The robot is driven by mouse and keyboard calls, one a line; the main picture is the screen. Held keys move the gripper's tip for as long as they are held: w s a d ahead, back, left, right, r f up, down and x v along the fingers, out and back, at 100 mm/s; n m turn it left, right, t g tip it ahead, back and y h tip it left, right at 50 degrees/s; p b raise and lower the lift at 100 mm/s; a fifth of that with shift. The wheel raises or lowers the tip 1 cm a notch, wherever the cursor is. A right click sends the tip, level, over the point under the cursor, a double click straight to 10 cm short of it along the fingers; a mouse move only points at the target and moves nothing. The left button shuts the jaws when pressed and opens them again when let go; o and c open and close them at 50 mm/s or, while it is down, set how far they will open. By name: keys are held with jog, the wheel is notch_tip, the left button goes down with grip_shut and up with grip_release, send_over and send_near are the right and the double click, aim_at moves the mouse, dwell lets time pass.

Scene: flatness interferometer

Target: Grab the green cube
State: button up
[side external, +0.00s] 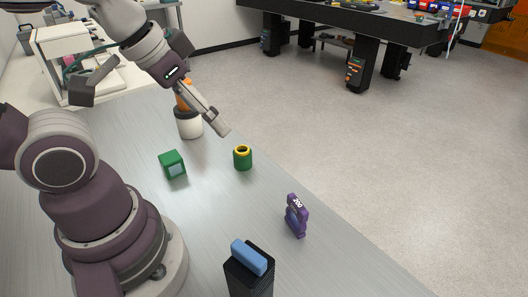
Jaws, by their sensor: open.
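The green cube (172,165) sits on the grey metal table, with a pale square patch on its near face. Nothing holds it, and it stands clear of the objects around it. My gripper (152,115) is open and empty, up and behind the cube in the picture. One finger reaches down to the right; the other appears on the left. I cannot tell its exact height above the table.
A white jar with an orange top (188,123) stands behind the cube, partly hidden by my gripper. A green-and-yellow cylinder (242,160) is to its right. A purple item (297,217) and a black stand (248,281) bearing a blue block (249,257) are nearer.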

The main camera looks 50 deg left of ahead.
jog(key=shift+o, duration=0.3)
jog(key=n+g, duration=0.5)
jog(key=n, duration=1.2)
send_over(170, 157)
jog(key=f, duration=0.6)
jog(key=w+d+f, duration=0.1)
jog(key=f, duration=0.2)
jog(key=shift+f, duration=0.2)
jog(key=shift+s+a+f+n+g, duration=0.2)
jog(key=shift+s+a+f, duration=0.1)
jog(key=shift+f, duration=0.3)
jog(key=shift+s+a+f+n+g, duration=0.1)
jog(key=shift+s+a+f+n, duration=0.15)
jog(key=shift+f, duration=0.35)
notch_tip(170, 157, down, 9)
jog(key=c, duration=1.3)
